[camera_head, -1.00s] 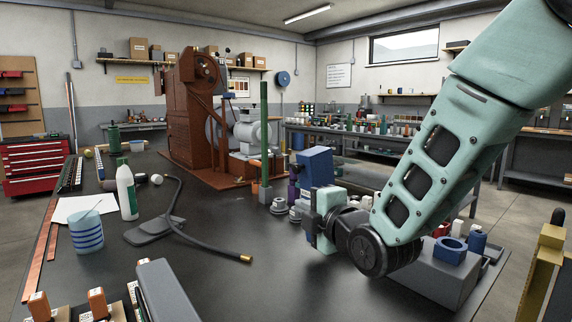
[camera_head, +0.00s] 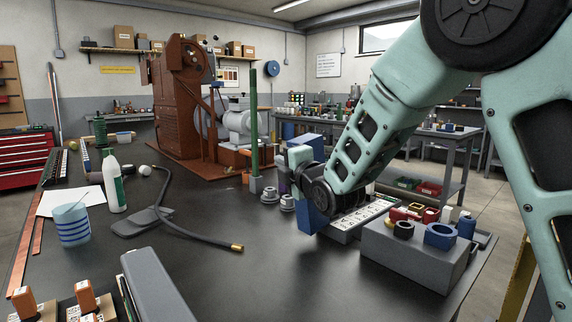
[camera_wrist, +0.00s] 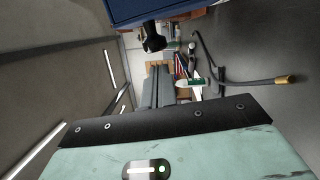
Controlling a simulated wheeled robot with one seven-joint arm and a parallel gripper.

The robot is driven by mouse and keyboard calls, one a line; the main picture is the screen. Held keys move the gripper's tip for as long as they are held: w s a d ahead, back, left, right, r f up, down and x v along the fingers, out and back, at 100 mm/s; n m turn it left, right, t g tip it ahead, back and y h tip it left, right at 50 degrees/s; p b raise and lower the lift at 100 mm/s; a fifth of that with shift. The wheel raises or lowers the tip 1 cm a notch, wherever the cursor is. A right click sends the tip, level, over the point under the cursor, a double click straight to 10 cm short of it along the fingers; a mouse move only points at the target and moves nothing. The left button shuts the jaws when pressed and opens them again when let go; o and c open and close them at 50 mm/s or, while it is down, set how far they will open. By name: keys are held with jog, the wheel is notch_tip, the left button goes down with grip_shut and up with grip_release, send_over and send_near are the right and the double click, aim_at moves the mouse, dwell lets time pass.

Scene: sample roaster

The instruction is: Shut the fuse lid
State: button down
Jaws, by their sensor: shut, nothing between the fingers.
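A blue panel, which looks like the fuse lid (camera_head: 312,217), shows below and in front of my gripper in the head view. In the wrist view a blue surface (camera_wrist: 190,10) fills the top edge near a dark tip (camera_wrist: 152,38); contact is unclear.
A grey block (camera_head: 415,255) with blue and black rings stands at the right. Grey weights (camera_head: 287,202) and a green post (camera_head: 253,140) stand left of my gripper. A hose with a brass end (camera_head: 236,247) lies on the dark bench, whose front middle is clear.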

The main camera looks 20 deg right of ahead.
jog(key=shift+w+d, duration=0.25)
jog(key=shift+d, duration=0.3)
jog(key=shift+r, duration=0.1)
jog(key=w+d+r+m+g+p, duration=0.1)
jog(key=w+d+r+m+p, duration=0.15)
jog(key=d+p, duration=0.4)
jog(key=w+d+r+m+p, duration=0.2)
jog(key=w+d+m+p, duration=0.2)
jog(key=d, duration=0.5)
jog(key=w+d+r+m+g+p, duration=0.1)
jog(key=w+d+r+m+p, duration=0.15)
jog(key=d+p, duration=0.4)
jog(key=w+d+f+m+y, duration=0.1)
jog(key=w+d+f+m, duration=0.2)
jog(key=d+f, duration=0.5)
jog(key=w+d+f+m+g, duration=0.1)
jog(key=w+d+f+m, duration=0.2)
jog(key=d+f, duration=0.6)
jog(key=shift+w+d+y+b, duration=0.4)
jog(key=shift+w+d, duration=0.5)
jog(key=shift+f, duration=0.1)
